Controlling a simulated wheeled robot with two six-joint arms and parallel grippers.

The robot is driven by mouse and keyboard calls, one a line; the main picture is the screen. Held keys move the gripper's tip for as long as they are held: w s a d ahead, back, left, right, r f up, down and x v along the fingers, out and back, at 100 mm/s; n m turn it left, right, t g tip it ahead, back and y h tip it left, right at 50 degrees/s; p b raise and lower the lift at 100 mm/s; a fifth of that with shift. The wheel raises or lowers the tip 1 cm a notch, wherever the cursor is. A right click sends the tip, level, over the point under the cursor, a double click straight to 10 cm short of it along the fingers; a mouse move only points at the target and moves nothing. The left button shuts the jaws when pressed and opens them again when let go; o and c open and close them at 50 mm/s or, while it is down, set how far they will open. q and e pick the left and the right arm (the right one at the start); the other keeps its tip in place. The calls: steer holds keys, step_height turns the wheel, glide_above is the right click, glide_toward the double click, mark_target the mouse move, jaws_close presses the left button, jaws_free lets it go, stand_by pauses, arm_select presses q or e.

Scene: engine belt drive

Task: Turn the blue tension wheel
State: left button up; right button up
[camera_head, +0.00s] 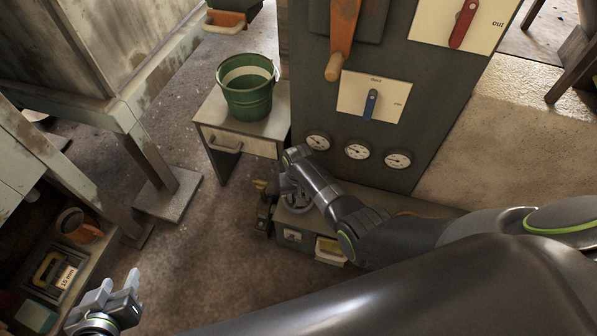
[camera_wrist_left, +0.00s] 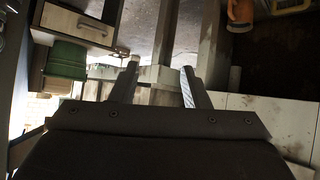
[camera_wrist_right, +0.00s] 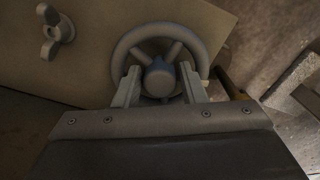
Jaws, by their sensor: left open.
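The tension wheel (camera_wrist_right: 159,78) shows in the right wrist view as a grey-blue spoked wheel with a round hub, on a flat panel. My right gripper (camera_wrist_right: 159,72) is right over it, with its fingers apart on either side of the hub. Whether they touch the spokes or rim I cannot tell. In the head view my right arm reaches down to the low engine unit and hides most of the wheel. My left gripper (camera_head: 108,292) is open and empty at the lower left of the head view, and its open fingers show in the left wrist view (camera_wrist_left: 158,75).
A green bucket (camera_head: 247,105) stands on a small cabinet (camera_head: 215,112). A tall dark panel holds gauges (camera_head: 357,150), a blue lever (camera_head: 371,103) and a red lever (camera_head: 462,25). A wing nut (camera_wrist_right: 57,32) is beside the wheel. Open floor lies left of the engine unit.

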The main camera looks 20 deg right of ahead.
step_height(320, 180, up, 4)
steer(key=shift+f+p, duration=0.15)
steer(key=shift+p, duration=0.95)
arm_select(q)
steer(key=s+f+g+p, duration=0.6)
steer(key=s+f+g, duration=0.3)
steer(key=s+f, duration=0.3)
steer(key=shift+f, duration=0.15)
arm_select(e)
step_height(320, 180, up, 13)
